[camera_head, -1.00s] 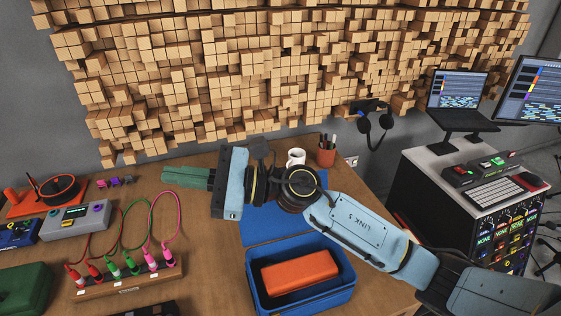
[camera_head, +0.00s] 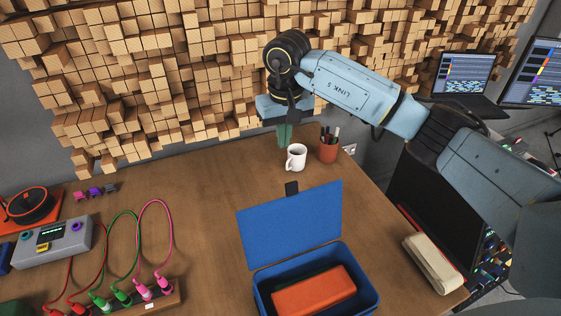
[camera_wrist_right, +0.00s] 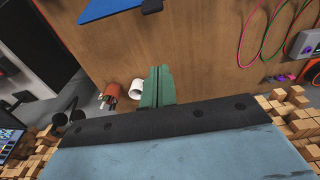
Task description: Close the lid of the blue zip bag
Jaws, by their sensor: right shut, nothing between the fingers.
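The blue zip bag (camera_head: 262,296) is an open blue box at the front of the table, with an orange block (camera_head: 312,290) inside. Its flat blue lid (camera_head: 292,226) is hinged at the back edge and tilted up and back, with a dark pull tab (camera_head: 292,188) at its far edge. My right gripper (camera_head: 284,140) has green fingers pointing down, shut and empty, above the table behind the lid and left of the mug. In the right wrist view the green fingers (camera_wrist_right: 157,85) are together, apart from the lid edge (camera_wrist_right: 105,8). My left gripper is not in view.
A white mug (camera_head: 296,157) and an orange pen cup (camera_head: 328,150) stand close to the right gripper. Coloured cables on a wooden strip (camera_head: 160,298) are at left. A beige pouch (camera_head: 432,264) lies at right. The wood-block wall (camera_head: 150,80) rises behind.

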